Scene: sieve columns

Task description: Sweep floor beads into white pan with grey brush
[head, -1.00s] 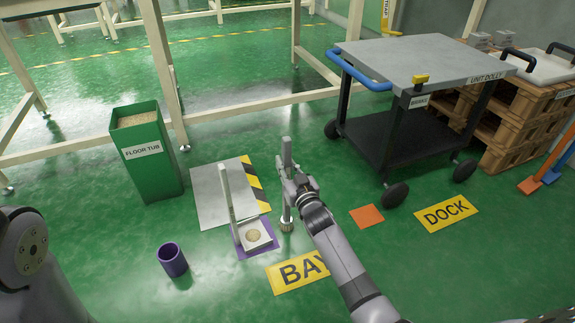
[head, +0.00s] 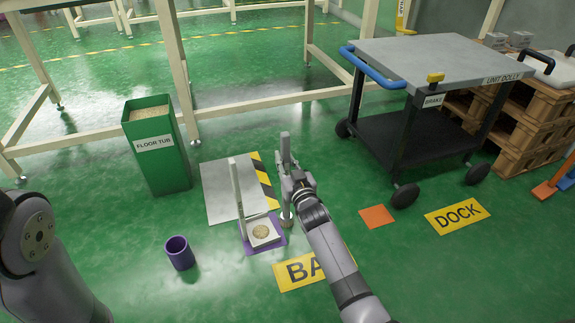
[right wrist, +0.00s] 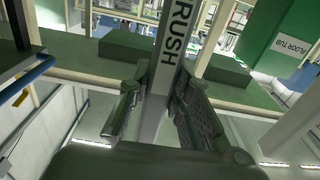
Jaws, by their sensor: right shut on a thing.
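The grey brush (head: 285,150) stands nearly upright, and my right gripper (head: 295,182) is shut on its handle. In the right wrist view the grey handle (right wrist: 165,75), with lettering ending in "RUSH", runs between the two fingers. The brush's lower end is close to the right edge of the white pan (head: 254,242); I cannot tell whether they touch. The pan sits on a purple mat (head: 279,246) and has a tall upright handle (head: 237,190). A round patch of tan beads (head: 262,231) lies in the pan. No loose floor beads can be made out. My left gripper is not in view.
A green floor tub (head: 158,163) stands behind left. A grey plate with a striped edge (head: 225,188) lies behind the pan. A purple cup (head: 179,252) stands at front left. The dolly (head: 435,70), pallets (head: 535,120) and an orange square (head: 377,216) are to the right.

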